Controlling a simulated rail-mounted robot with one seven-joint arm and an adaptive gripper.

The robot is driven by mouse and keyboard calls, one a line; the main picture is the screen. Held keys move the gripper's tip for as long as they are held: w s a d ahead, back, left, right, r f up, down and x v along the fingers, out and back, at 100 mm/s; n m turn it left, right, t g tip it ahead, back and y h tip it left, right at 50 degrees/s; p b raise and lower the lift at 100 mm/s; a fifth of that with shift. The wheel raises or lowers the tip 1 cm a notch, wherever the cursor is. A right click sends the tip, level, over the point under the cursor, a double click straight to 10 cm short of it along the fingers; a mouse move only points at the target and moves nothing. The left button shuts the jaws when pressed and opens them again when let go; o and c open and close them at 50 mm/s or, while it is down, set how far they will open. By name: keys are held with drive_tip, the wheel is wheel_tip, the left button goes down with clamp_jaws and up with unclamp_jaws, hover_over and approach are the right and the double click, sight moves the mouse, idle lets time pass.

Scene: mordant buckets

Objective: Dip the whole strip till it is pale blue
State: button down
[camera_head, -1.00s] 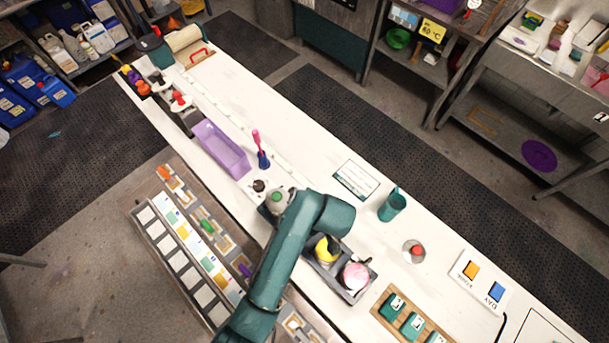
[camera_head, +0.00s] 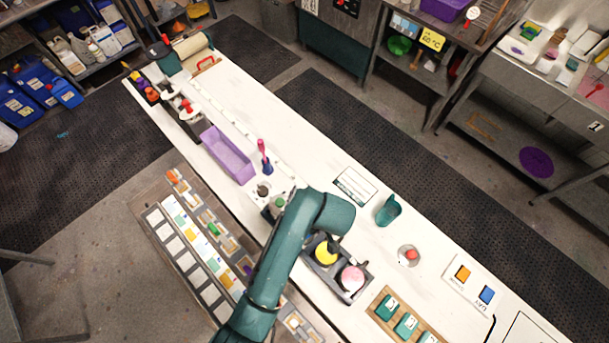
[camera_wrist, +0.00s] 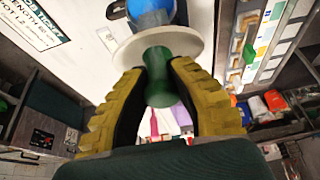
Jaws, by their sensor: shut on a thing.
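My gripper (camera_wrist: 158,100) is shut on a green knob (camera_wrist: 158,72) that joins a pale disc (camera_wrist: 195,43). Beyond the disc, a round blue surface (camera_wrist: 150,12) shows at the top of the wrist view. In the head view my arm hides most of the gripper. A small green top (camera_head: 279,203) shows beside my wrist, over a dark holder. No strip can be made out; anything beneath the disc is hidden. A pot with a yellow top (camera_head: 326,253) and one with a pink top (camera_head: 351,278) stand in a dark rack to the right.
A purple tray (camera_head: 227,156) lies up-left along the white bench. A teal cup (camera_head: 388,210), a red-topped dish (camera_head: 408,256) and a board with orange and blue patches (camera_head: 475,284) stand to the right. Colour cards (camera_head: 198,250) lie in a lower tray.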

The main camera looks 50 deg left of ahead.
idle(0.3)
wheel_tip(320, 180, down, 8)
drive_tip(key=b, duration=0.5)
drive_tip(key=shift+f, duration=0.2)
drive_tip(key=shift+r, duration=0.1)
idle(0.4)
drive_tip(key=shift+a+r, duration=0.15)
drive_tip(key=shift+a, duration=0.15)
drive_tip(key=shift+d+f, duration=0.3)
drive_tip(key=shift+d, duration=0.35)
